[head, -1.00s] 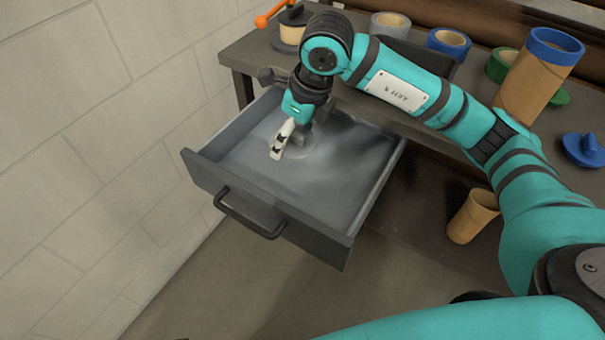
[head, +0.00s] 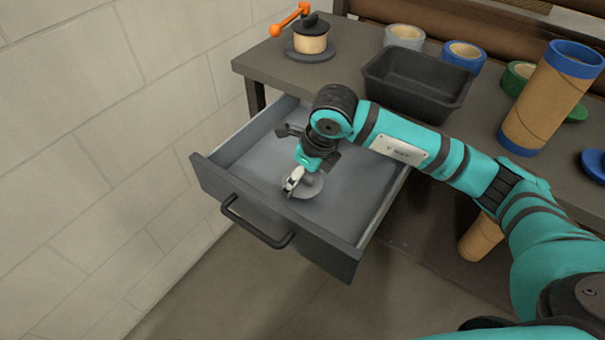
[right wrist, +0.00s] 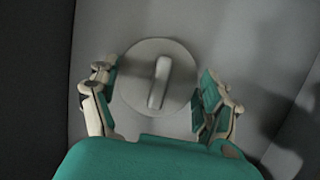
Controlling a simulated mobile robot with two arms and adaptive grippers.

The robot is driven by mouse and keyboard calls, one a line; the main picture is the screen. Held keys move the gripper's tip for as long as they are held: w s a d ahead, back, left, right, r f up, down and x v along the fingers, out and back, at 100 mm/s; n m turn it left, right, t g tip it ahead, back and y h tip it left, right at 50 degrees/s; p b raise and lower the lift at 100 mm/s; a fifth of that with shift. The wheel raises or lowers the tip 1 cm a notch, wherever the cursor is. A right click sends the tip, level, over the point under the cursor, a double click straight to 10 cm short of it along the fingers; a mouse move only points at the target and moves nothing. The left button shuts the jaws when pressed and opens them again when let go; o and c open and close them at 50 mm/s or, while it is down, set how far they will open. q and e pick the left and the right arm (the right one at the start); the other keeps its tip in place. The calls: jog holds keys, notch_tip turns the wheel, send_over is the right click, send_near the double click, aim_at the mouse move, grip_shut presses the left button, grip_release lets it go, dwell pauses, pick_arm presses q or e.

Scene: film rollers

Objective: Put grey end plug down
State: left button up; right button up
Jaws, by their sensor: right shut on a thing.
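The grey end plug (head: 309,188) is a flat round disc at the open drawer (head: 325,248). The right wrist view shows the disc (right wrist: 140,85) from above, with a raised bar handle across its middle. My right gripper (head: 304,178) reaches down into the drawer. Its fingers stand on opposite sides of the disc, at the rim, and are shut on it. The gripper also shows in the right wrist view (right wrist: 158,103). I cannot tell whether the disc touches the drawer floor. My left gripper is not in view.
The drawer is otherwise empty. On the bench above stand a black tray (head: 385,98), a tall blue-ended cardboard tube (head: 545,110), several tape-like rolls and a spool with an orange crank (head: 290,20). Another cardboard tube (head: 480,238) is below. A wall (head: 90,130) is left.

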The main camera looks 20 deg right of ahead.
aim_at(316, 189)
jog(key=o, duration=1.2)
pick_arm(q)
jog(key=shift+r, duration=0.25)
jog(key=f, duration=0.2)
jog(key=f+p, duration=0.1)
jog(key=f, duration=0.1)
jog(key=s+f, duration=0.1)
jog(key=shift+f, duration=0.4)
pick_arm(e)
jog(key=v, duration=1.2)
